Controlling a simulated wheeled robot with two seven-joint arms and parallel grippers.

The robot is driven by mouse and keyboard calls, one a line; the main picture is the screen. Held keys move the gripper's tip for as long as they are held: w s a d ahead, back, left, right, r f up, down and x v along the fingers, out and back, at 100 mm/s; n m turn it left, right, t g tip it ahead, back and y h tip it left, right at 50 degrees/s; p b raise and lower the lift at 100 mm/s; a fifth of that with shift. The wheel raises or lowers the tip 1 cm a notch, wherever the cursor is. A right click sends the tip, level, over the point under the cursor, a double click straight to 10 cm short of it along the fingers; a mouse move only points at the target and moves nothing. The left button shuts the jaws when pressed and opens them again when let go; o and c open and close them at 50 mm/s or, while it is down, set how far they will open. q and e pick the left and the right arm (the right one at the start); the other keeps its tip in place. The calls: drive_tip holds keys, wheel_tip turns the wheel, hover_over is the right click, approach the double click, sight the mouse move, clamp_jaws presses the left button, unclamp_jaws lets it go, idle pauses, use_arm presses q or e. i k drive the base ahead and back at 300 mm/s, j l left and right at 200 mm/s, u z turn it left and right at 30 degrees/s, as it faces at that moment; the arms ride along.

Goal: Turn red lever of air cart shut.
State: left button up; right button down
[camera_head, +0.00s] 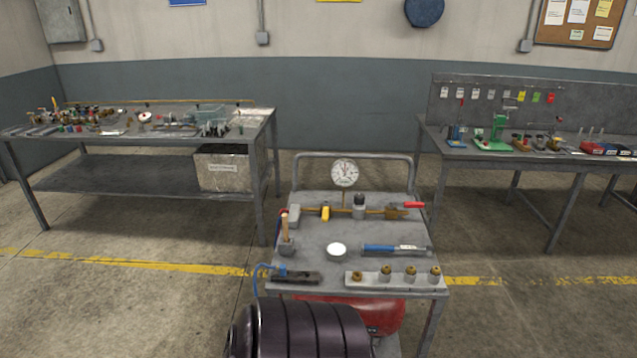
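The air cart (315,233) stands in the middle of the view, a grey metal cart with a raised back rail. A brass pipe line (380,211) runs across its top, under a round white gauge (344,172). The red lever (413,205) is at the right end of this line and points to the right, roughly in line with the pipe. A yellow part (325,212) sits on the line farther left. Neither of my grippers is in view.
The cart top also holds a blue-handled tool (395,249), a white round dish (336,249), a wooden-handled tool (285,236) and a block with brass fittings (395,282). A red tank (375,313) is below. Cluttered benches stand at left (125,178) and right (483,150).

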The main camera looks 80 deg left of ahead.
sight(405, 204)
drive_tip(key=u, duration=2)
